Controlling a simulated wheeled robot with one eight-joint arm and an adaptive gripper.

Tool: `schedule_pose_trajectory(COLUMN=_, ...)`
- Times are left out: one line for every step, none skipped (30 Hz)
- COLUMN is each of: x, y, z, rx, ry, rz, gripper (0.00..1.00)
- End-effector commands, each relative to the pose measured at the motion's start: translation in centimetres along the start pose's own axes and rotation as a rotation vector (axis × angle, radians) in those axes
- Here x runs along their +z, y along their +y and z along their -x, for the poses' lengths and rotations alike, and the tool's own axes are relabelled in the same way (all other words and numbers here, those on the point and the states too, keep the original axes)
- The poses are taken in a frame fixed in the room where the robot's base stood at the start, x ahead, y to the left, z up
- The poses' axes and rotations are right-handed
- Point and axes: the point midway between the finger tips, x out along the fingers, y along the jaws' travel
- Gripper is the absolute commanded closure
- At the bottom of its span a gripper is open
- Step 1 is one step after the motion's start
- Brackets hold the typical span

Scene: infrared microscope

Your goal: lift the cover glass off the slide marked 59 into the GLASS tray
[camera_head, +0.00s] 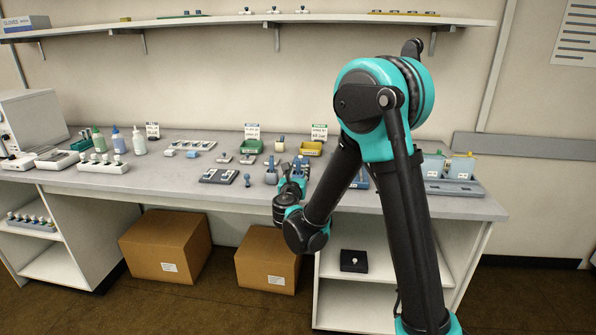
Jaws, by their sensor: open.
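My gripper (299,169) is over the front middle of the bench, partly hidden behind its own teal wrist. It is open, and I see nothing held in it. Small slide-like pieces with grey knobs lie left of it, one (224,158) and another (247,159) near the green tray. The number 59 cannot be read on any of them. A green tray (252,147) and a yellow tray (311,149) stand behind the gripper, each with a small sign behind it. The sign lettering is too small to tell which is the GLASS tray.
A dark plate with light pieces (218,177) lies left of my gripper. A blue-grey knobbed object (270,174) stands close beside it. Bottles (118,141) and a white rack (103,165) are farther left. A grey-blue stand (452,186) is at right. A shelf (200,24) hangs above.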

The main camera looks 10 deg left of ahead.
Motion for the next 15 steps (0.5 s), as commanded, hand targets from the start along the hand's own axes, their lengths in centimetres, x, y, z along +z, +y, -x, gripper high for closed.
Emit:
schedule_pose_trajectory(x=0.0, y=0.0, z=-0.2, rx=0.0, ry=0.0, rz=0.0, gripper=0.59)
schedule_pose_trajectory(x=0.0, y=0.0, z=-0.3, rx=0.0, ry=0.0, rz=0.0, gripper=0.59)
schedule_pose_trajectory(x=0.0, y=0.0, z=-0.4, rx=0.0, ry=0.0, rz=0.0, gripper=0.59)
schedule_pose_trajectory(x=0.0, y=0.0, z=-0.6, rx=0.0, ry=0.0, rz=0.0, gripper=0.59)
schedule_pose_trajectory(x=0.1, y=0.1, z=-0.7, rx=-0.001, ry=0.0, rz=0.0, gripper=0.59)
schedule_pose_trajectory(x=0.1, y=0.1, z=-1.0, rx=-0.001, ry=0.0, rz=0.0, gripper=0.59)
schedule_pose_trajectory(x=0.1, y=0.2, z=-1.3, rx=-0.001, ry=0.0, rz=0.0, gripper=0.59)
schedule_pose_trajectory(x=0.2, y=0.2, z=-1.6, rx=-0.002, ry=0.0, rz=-0.001, gripper=0.59)
schedule_pose_trajectory(x=0.2, y=0.4, z=-2.2, rx=-0.002, ry=0.0, rz=-0.001, gripper=0.59)
schedule_pose_trajectory(x=0.3, y=0.5, z=-2.6, rx=-0.002, ry=0.0, rz=-0.001, gripper=0.59)
schedule_pose_trajectory(x=0.4, y=0.6, z=-3.1, rx=-0.002, ry=0.0, rz=-0.001, gripper=0.59)
schedule_pose_trajectory(x=0.4, y=0.7, z=-3.7, rx=-0.002, ry=0.0, rz=-0.001, gripper=0.59)
schedule_pose_trajectory(x=0.4, y=0.7, z=-4.1, rx=-0.002, ry=0.0, rz=-0.001, gripper=0.59)
schedule_pose_trajectory(x=0.4, y=0.6, z=-4.5, rx=-0.003, ry=0.0, rz=-0.001, gripper=0.59)
schedule_pose_trajectory(x=0.4, y=0.6, z=-5.0, rx=-0.002, ry=0.0, rz=-0.001, gripper=0.59)
